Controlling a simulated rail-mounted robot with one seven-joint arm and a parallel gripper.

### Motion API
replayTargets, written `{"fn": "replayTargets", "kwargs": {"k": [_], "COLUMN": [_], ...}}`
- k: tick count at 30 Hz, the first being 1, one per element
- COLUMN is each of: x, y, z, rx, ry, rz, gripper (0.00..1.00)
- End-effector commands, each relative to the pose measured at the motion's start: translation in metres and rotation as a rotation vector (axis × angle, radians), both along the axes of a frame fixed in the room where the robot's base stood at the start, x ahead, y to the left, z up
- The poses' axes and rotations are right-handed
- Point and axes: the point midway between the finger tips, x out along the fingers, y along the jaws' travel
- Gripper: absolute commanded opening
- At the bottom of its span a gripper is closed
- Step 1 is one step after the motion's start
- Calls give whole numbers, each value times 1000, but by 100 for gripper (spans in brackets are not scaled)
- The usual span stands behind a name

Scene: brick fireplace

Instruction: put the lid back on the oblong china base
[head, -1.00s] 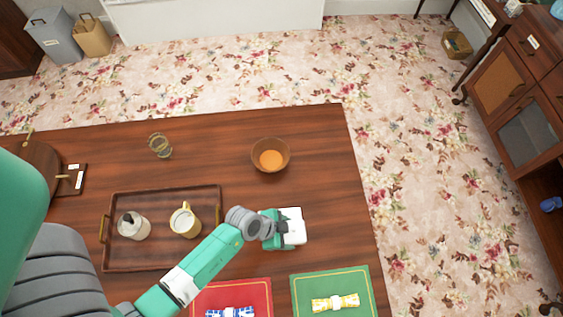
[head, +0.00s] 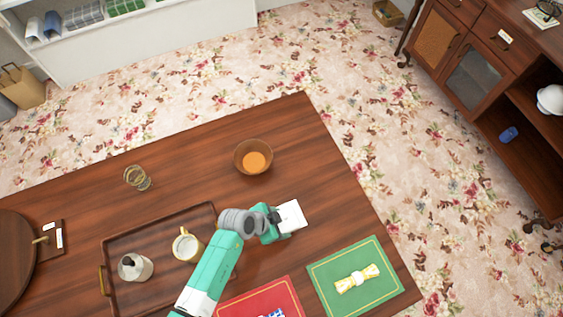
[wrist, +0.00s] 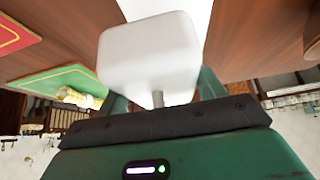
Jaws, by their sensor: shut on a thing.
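My gripper (head: 273,219) is shut on a white, oblong, round-cornered piece that looks like the lid (head: 291,215). The piece is held over the front right of the wooden table. In the wrist view the white piece (wrist: 150,52) fills the upper middle, with a short stem on the gripper side; the fingertips are mostly hidden. I cannot pick out the oblong china base with certainty. A rounded white object (head: 551,100) sits in the sideboard at the right edge, too small to identify.
The table (head: 330,190) holds an orange-brown bowl (head: 253,157), a glass (head: 137,178), and a tray (head: 158,232) with a cream jug (head: 187,247) and a pale pot (head: 135,268). Red (head: 262,300) and green (head: 325,285) placemats lie at the front. Floor separates table and sideboard (head: 470,60).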

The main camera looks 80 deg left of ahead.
Motion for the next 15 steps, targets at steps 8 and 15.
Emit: {"fn": "replayTargets", "kwargs": {"k": [8,15], "x": [12,15], "y": [22,29], "z": [-2,-34], "rx": [0,-2], "ry": [0,1], "rz": [-1,0], "gripper": [40,40]}}
